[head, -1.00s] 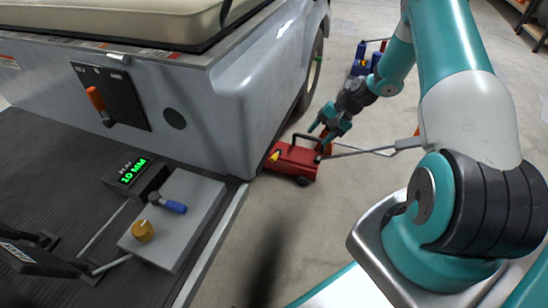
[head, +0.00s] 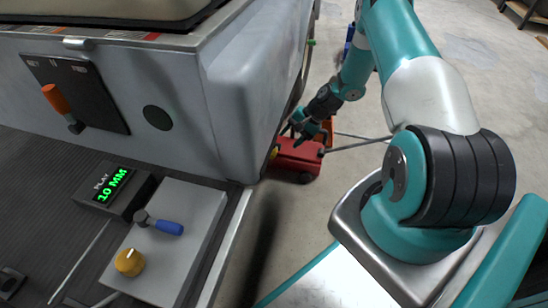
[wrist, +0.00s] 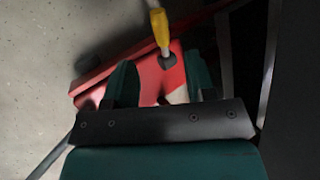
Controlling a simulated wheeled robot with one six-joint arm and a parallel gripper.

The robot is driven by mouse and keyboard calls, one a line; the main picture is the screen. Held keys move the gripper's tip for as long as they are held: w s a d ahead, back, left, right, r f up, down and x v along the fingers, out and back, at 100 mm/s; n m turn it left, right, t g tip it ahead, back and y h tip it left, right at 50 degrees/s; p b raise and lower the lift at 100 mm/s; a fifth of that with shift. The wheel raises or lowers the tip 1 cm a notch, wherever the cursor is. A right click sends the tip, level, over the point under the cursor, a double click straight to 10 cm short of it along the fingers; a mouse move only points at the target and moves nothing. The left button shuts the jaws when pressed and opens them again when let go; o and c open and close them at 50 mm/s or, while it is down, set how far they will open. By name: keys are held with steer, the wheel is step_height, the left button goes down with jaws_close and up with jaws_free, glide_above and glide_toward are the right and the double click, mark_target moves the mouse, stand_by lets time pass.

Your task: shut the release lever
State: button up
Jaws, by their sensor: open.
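The red floor jack (head: 297,157) stands on the floor beside the cart's corner. It fills the middle of the wrist view (wrist: 150,72). A lever with a yellow grip (wrist: 158,30) stands out of a dark socket on the jack, and I take it to be the release lever. In the head view only a small yellow patch (head: 273,153) shows at the jack's left end. My gripper (wrist: 162,82) is open, its two teal fingers on either side of the lever's line, with the grip beyond the fingertips. No contact is visible. In the head view my gripper (head: 304,130) is over the jack.
The grey cart body (head: 240,85) stands close to the left of the jack. A long grey jack handle (head: 358,146) sticks out to the right. The cart's floor holds a grey plate (head: 170,250) with a blue-handled tool and a display box (head: 115,190) reading 10 MM.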

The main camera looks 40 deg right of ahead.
mark_target(275, 152)
steer(key=b+x, duration=0.3)
steer(key=x, duration=0.6)
steer(key=shift+b, duration=0.4)
steer(key=shift+r, duration=0.1)
